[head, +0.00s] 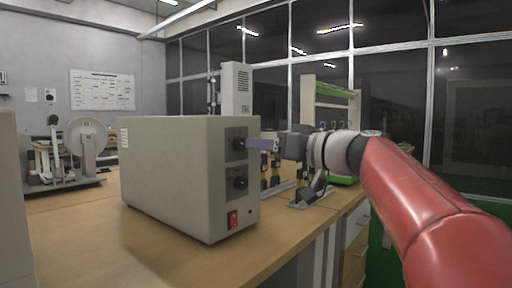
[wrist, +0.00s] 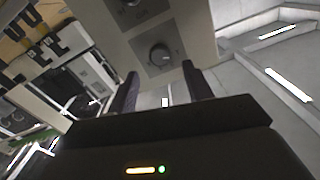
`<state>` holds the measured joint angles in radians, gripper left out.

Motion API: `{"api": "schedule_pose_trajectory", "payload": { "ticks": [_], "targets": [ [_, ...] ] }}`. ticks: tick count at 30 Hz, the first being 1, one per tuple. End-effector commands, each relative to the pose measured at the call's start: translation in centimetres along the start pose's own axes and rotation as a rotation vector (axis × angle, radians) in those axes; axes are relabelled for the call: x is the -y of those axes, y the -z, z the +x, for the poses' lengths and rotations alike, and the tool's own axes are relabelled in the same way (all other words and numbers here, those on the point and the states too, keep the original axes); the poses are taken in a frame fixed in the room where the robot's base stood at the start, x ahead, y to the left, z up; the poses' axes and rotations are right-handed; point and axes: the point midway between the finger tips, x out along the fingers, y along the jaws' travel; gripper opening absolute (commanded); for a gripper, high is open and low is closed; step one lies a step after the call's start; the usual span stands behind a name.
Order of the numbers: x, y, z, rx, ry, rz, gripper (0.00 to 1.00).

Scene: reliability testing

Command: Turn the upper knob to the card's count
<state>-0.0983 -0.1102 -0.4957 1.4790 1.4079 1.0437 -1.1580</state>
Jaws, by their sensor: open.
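A beige box (head: 175,170) stands on the wooden bench, with two dark knobs on its front. In the wrist view the upper knob (wrist: 160,56) shows just beyond and between the fingertips of my gripper (wrist: 160,72). The fingers are apart, and I cannot tell whether they touch the knob. The lower knob (head: 240,182) is clear; part of it shows in the wrist view (wrist: 131,2). Dial marks are too small to read. I cannot identify the card.
A red switch (head: 233,219) sits below the lower knob. Bare bench (head: 150,245) lies in front. Metal fixtures (head: 310,190) stand right of the box. A reel machine (head: 85,140) and wall chart (head: 102,91) are behind.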

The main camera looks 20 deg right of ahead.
Motion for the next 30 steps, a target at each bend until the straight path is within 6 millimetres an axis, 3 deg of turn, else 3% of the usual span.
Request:
{"api": "schedule_pose_trajectory", "payload": {
  "ticks": [3,9,19,30],
  "targets": [
    [0.1,0.0,2.1,0.003,0.002,0.001,0.5],
    [0.1,0.0,4.2,0.001,0.001,0.001,0.5],
    [0.0,-0.1,4.7,0.001,-0.001,0.002,0.5],
    [0.0,-0.1,4.7,0.001,-0.001,0.002,0.06]
  ]
}}
